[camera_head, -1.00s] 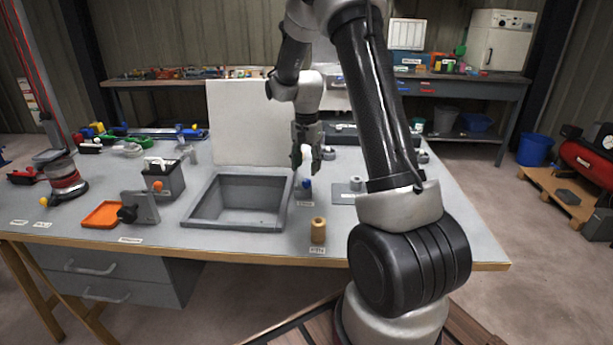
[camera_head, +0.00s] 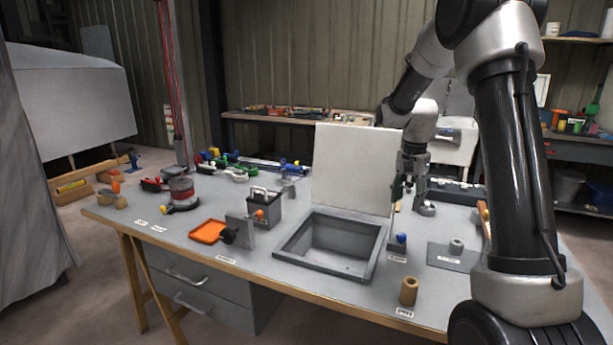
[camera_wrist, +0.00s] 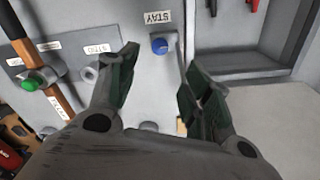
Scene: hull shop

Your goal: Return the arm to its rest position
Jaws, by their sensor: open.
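My gripper (camera_head: 410,190) is open and empty, above the workbench to the right of the recessed grey bin (camera_head: 330,248). In the wrist view my gripper (camera_wrist: 155,75) shows its two green-lined fingers spread apart. A small blue-topped piece (camera_head: 401,239) stands below and in front of it on the bench. The same blue-topped piece (camera_wrist: 160,46) shows in the wrist view beyond the gap between the fingers, by a label reading STAY. My arm reaches down from the upper right and hides part of the bench's right side.
A white upright panel (camera_head: 352,168) stands behind the bin, close to my gripper. A tan cylinder (camera_head: 408,291) stands near the front edge. A grey plate with a ring (camera_head: 455,254) lies to the right. An orange tray (camera_head: 208,231) and a black caddy (camera_head: 262,208) stand left.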

